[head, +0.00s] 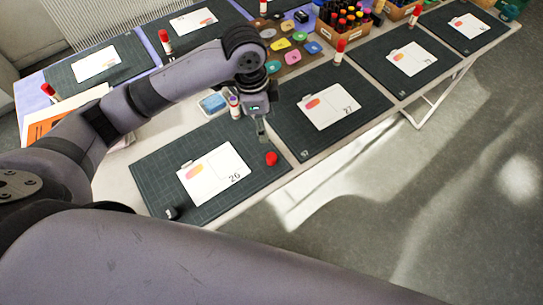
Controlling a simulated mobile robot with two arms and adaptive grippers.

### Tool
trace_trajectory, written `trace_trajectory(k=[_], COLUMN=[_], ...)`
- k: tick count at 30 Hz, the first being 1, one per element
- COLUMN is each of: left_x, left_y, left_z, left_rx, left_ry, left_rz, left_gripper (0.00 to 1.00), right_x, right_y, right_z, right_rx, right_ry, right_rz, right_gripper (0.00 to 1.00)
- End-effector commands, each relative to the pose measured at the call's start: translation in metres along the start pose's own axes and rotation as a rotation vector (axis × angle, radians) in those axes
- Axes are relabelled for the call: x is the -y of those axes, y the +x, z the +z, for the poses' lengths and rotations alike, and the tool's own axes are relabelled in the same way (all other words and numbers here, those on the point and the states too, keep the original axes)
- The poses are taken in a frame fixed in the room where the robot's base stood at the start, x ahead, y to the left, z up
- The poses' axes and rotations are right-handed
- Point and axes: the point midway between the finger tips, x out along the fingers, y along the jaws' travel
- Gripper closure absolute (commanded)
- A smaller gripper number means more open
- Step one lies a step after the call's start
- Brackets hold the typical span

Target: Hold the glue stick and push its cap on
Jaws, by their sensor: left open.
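A glue stick (235,108) with a white body stands upright at the back edge of the near dark mat, just left of my left gripper (263,138). Its top looks purple, with no red cap on it. A loose red cap (271,158) lies on the right part of the mat (160,165) marked by card 26. My left gripper points down above the mat, close behind the cap and apart from it. It is open, and I see nothing between its fingers. My right gripper is not in view.
A card (213,175) numbered 26 and a small black object (172,213) lie on the near mat. A blue-lidded box (213,103) is left of the glue stick. Another mat with card 27 (328,106) adjoins on the right. A capped glue stick (339,54) stands behind it.

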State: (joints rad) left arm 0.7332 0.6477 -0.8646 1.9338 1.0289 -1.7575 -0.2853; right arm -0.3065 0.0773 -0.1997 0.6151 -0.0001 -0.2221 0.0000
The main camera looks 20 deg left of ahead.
Motion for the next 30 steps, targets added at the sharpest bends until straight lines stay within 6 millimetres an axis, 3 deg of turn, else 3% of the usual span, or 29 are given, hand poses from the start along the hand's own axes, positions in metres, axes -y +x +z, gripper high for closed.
trace_trajectory(k=[9,15,20,30], left_x=[-0.002,-0.001,0.0,-0.001], left_y=[0.068,0.101,0.112,0.114], left_z=[0.001,0.0,0.0,0.0], left_rx=[0.003,0.001,0.0,0.0], left_ry=[-0.002,-0.002,-0.001,-0.001], left_rz=[0.005,0.003,0.001,0.001], left_gripper=[0.5,0.5,0.5,0.5], right_x=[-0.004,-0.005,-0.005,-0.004], right_y=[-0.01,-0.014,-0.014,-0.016], right_z=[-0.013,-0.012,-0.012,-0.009], right_rx=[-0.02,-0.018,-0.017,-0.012], right_ry=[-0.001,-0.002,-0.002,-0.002], right_rz=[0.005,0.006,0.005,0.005], right_gripper=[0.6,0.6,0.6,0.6])
